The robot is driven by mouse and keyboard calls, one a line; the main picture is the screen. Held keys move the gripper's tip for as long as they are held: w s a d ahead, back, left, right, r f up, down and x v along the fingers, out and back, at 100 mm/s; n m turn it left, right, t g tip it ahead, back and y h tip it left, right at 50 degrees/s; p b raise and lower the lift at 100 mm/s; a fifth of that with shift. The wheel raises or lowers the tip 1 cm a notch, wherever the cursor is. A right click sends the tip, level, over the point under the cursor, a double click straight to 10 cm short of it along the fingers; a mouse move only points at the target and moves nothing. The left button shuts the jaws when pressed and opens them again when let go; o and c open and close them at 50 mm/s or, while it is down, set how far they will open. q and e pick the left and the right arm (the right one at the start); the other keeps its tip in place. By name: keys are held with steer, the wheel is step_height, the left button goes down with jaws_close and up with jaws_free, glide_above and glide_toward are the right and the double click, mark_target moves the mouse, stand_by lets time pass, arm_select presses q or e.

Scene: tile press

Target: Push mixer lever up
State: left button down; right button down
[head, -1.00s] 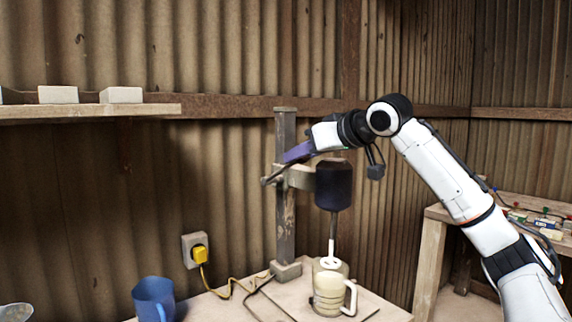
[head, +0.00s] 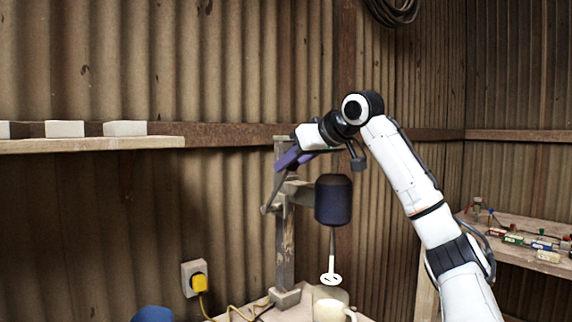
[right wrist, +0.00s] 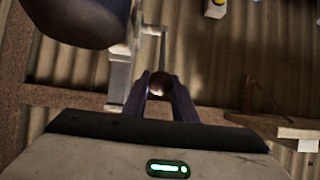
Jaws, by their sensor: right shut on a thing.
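The mixer has a dark motor head (head: 333,200) on a wooden post (head: 285,240). Its thin shaft ends in a white paddle (head: 331,278), just above a cream mug (head: 332,309) cut off by the bottom edge. The mixer lever (head: 273,193) is at the post's left side and slopes steeply up to my right gripper (head: 281,166). In the right wrist view, my right gripper (right wrist: 160,90) is shut around the lever's round knob (right wrist: 159,85), and the lever's rod runs up beyond it. My left gripper is not in view.
A wooden shelf (head: 90,144) with pale blocks is at the left. A yellow plug (head: 199,283) sits in the wall socket. A blue cup (head: 153,314) is at the bottom edge. A side bench (head: 520,250) with small coloured items stands at the right.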

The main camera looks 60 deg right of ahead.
steer(key=shift+f, duration=0.15)
steer(key=c, duration=1.7)
jaws_free()
steer(key=b+v, duration=0.1)
steer(key=v, duration=0.9)
steer(key=shift+s+b, duration=0.15)
steer(key=shift+b, duration=0.15)
